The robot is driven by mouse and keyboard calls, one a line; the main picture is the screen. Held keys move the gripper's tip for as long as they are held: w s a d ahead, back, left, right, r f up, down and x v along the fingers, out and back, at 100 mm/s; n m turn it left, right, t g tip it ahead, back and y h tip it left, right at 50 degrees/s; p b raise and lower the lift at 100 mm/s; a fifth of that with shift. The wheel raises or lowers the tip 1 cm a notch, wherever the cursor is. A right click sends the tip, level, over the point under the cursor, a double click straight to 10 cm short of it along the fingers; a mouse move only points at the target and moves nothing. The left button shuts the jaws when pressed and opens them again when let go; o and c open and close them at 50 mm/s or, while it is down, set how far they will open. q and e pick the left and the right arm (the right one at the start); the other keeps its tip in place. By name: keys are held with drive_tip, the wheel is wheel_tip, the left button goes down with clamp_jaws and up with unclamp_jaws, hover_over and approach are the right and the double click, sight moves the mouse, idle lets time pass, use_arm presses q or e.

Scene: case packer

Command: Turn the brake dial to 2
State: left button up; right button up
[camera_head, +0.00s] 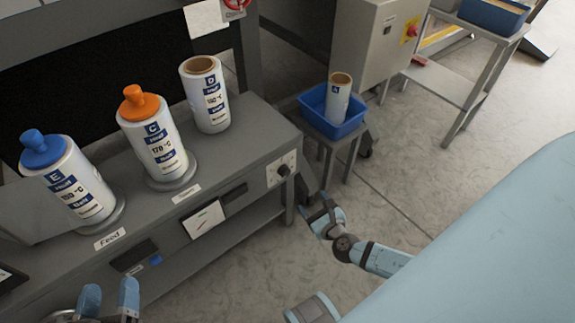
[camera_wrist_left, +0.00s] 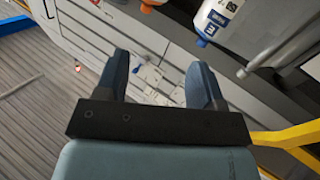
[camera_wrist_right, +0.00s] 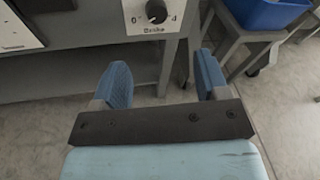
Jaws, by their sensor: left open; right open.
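The brake dial is a dark round knob (camera_head: 283,170) on a pale plate at the right end of the grey bench front. In the right wrist view the knob (camera_wrist_right: 156,11) sits between the marks 0 and 4, with "Brake" printed below; its pointer direction is too small to tell. My right gripper (camera_head: 318,208) is open and empty, below and to the right of the dial and apart from it. Its fingers also show in the right wrist view (camera_wrist_right: 163,82). My left gripper (camera_head: 108,298) is open and empty near the front of the bench, at lower left.
The bench top (camera_head: 240,130) carries white rolls marked E (camera_head: 72,185), C (camera_head: 155,145) and D (camera_head: 208,98). A blue bin (camera_head: 312,103) with a roll (camera_head: 338,100) stands on a small stand right of the bench. Floor (camera_head: 400,150) is clear beyond my right gripper.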

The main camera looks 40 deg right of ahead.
wheel_tip(320, 180, down, 4)
drive_tip(key=w+d+f+n+t+b, duration=0.1)
drive_tip(key=w+n+b, duration=0.15)
drive_tip(key=n, duration=0.35)
drive_tip(key=n+t+y+b, duration=0.1)
drive_tip(key=n+y+b, duration=0.1)
drive_tip(key=n+b, duration=0.1)
approach(286, 175)
drive_tip(key=w, duration=0.2)
drive_tip(key=w+b, duration=0.1)
drive_tip(key=w, duration=0.5)
drive_tip(key=shift+d, duration=0.1)
drive_tip(key=shift+w+b, duration=0.3)
drive_tip(key=shift+w, duration=0.35)
use_arm(q)
drive_tip(key=shift+s+d+f+t+h, duration=0.25)
drive_tip(key=shift+d+f+h, duration=0.15)
drive_tip(key=shift+f+h, duration=0.1)
drive_tip(key=shift+s+d+f+t+h, duration=0.1)
drive_tip(key=shift+d+f+t+h, duration=0.15)
drive_tip(key=shift+d+f+h, duration=0.2)
use_arm(e)
drive_tip(key=shift+r, duration=0.1)
drive_tip(key=c, duration=0.9)
use_arm(q)
drive_tip(key=shift+a+r, duration=0.1)
